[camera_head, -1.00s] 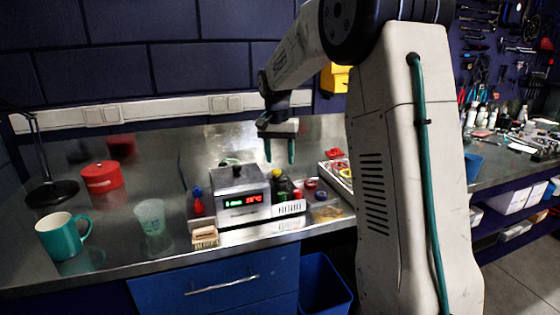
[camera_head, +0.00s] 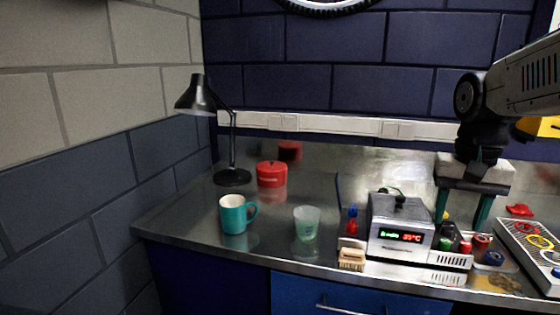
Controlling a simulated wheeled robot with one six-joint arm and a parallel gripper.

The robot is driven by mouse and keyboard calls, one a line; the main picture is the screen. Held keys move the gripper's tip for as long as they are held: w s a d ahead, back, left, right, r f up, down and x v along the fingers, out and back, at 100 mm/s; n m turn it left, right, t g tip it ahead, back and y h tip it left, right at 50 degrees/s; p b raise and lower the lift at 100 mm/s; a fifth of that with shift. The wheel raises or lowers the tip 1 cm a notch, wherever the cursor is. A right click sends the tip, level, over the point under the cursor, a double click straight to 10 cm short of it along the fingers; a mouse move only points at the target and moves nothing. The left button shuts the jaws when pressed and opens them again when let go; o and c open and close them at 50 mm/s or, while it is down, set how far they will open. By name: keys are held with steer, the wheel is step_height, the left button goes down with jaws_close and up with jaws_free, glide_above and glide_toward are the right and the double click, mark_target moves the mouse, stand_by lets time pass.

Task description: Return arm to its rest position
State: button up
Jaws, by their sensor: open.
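My gripper (camera_head: 463,215) is at the right in the head camera view, at the end of my arm. It points down with its two green fingers apart, and nothing shows between them. It hangs above or behind the small bottles on the bench; the exact height is hard to tell. A grey device with a lit display and a black-knobbed lid (camera_head: 401,228) stands just left of the gripper, with no clear contact.
On the steel bench (camera_head: 190,232) stand a teal mug (camera_head: 235,214), a translucent cup (camera_head: 307,223), a red tin (camera_head: 271,174) and a black lamp (camera_head: 232,176). A wooden brush (camera_head: 351,259) lies at the front. A tray (camera_head: 535,250) is at the right. The bench's left part has free room.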

steer(key=s+a+f+n, duration=0.2)
steer(key=s+a, duration=0.1)
steer(key=s, duration=0.6)
steer(key=s+a+f+n, duration=0.3)
steer(key=s, duration=0.6)
steer(key=shift+t, duration=0.4)
steer(key=shift+a, duration=0.1)
